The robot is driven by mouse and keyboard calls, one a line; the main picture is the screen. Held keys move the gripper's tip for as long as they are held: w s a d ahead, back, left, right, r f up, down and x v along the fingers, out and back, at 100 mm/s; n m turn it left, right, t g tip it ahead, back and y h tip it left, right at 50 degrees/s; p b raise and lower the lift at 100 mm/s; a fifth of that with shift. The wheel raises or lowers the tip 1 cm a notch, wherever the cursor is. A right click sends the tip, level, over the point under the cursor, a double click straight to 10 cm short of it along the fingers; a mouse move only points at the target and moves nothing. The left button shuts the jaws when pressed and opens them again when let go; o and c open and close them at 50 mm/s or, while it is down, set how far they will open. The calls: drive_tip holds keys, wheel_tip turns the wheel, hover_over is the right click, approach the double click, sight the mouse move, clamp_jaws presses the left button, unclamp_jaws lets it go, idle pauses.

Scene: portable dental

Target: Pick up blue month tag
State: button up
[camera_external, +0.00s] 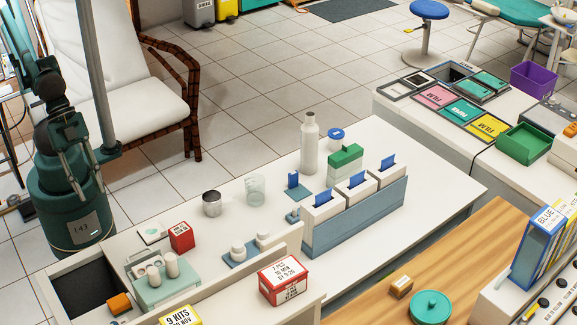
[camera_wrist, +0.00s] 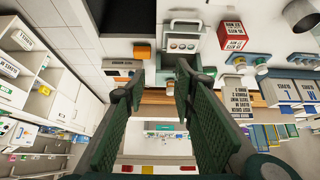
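A blue tag (camera_external: 293,180) stands upright on the white counter, left of the row of white boxes. Three more blue tags stick up from the boxes: a left one (camera_external: 322,198), a middle one (camera_external: 356,180) and a right one (camera_external: 387,163). Any writing on the tags is too small to read, so I cannot tell which is the month tag. My gripper (camera_wrist: 160,77) is open and empty in the wrist view, its two green fingers well apart. In the external view my arm is folded at the left, away from the tags.
The white boxes stand in a grey-blue rack (camera_external: 355,217). A white bottle (camera_external: 310,145), a green-topped box (camera_external: 345,160), a glass beaker (camera_external: 255,189) and a metal cup (camera_external: 212,204) stand nearby. A red box (camera_external: 181,237) is nearer my arm. The counter's right end is clear.

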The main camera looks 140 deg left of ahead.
drive_tip(key=w+a+r+n+g+y+p, duration=0.1)
drive_tip(key=w+a+n+p, duration=0.3)
drive_tip(key=a, duration=0.6)
drive_tip(key=w+a+r+n+g+b, duration=0.1)
drive_tip(key=w+a+n+g, duration=0.1)
drive_tip(key=w+a, duration=0.6)
drive_tip(key=w+a+r+n+g+y+p, duration=0.1)
drive_tip(key=w+a+n+p, duration=0.2)
drive_tip(key=a, duration=0.9)
drive_tip(key=n+g+h+p, duration=0.2)
drive_tip(key=n+g+p, duration=0.15)
drive_tip(key=n, duration=0.45)
hover_over(294, 172)
drive_tip(key=shift+t, duration=0.25)
drive_tip(key=f, duration=1.6)
drive_tip(key=shift+w+d+f, duration=0.15)
drive_tip(key=shift+d, duration=0.15)
drive_tip(key=shift+s+a+f, duration=0.25)
drive_tip(key=shift+a+f, duration=0.1)
drive_tip(key=shift+f, duration=1.3)
